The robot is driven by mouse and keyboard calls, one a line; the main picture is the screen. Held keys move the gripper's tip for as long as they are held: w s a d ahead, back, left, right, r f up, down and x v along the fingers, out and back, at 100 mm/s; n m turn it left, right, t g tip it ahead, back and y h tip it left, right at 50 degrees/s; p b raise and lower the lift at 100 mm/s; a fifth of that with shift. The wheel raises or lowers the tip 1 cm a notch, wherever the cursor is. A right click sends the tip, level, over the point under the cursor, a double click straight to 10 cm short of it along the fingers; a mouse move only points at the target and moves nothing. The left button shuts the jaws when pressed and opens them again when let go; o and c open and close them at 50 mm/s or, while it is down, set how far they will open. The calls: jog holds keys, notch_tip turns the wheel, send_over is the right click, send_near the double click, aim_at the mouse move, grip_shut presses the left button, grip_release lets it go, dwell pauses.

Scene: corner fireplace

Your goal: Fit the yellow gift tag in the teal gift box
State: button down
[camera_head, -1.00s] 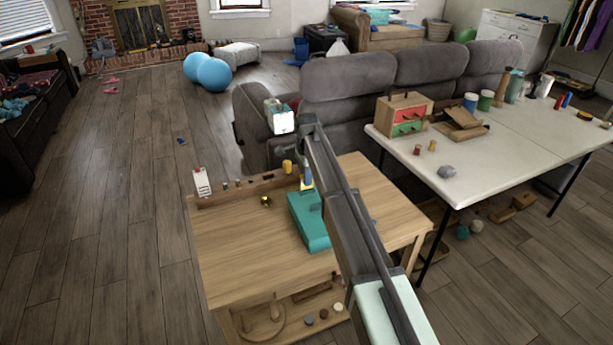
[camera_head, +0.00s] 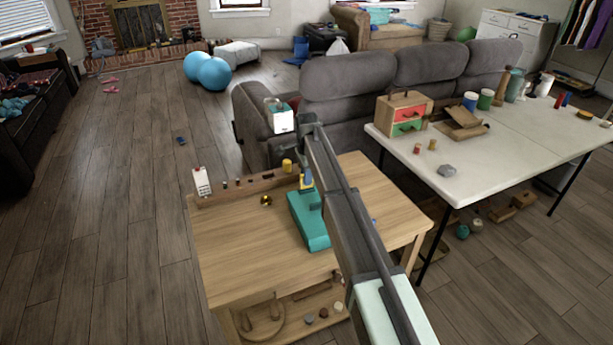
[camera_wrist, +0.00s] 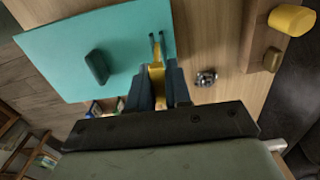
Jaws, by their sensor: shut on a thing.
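The teal gift box (camera_head: 318,236) lies on the wooden table, partly hidden behind my arm. In the wrist view its flat teal face (camera_wrist: 60,55) shows a dark raised bar and small dark slots near its right edge. My gripper (camera_wrist: 158,85) is shut on the yellow gift tag (camera_wrist: 157,68), which sticks out past the dark fingertips towards the slots. The tag (camera_head: 308,182) also shows at the box's far end in the head view. Whether the tag touches the box or enters a slot I cannot tell.
A yellow cylinder (camera_head: 287,166) stands on a wooden rail along the table's far edge, with a white block (camera_head: 201,181) at its left end. A small shiny round object (camera_wrist: 206,77) lies right of the box face. The wooden table's (camera_head: 235,255) left part is clear.

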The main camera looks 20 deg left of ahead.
jog(key=shift+f, duration=0.95)
dwell(0.6)
jog(key=c, duration=1)
grip_release()
notch_tip(320, 180, up, 12)
jog(key=shift+r, duration=0.25)
jog(key=shift+d+r, duration=0.1)
jog(key=shift+r, duration=0.6)
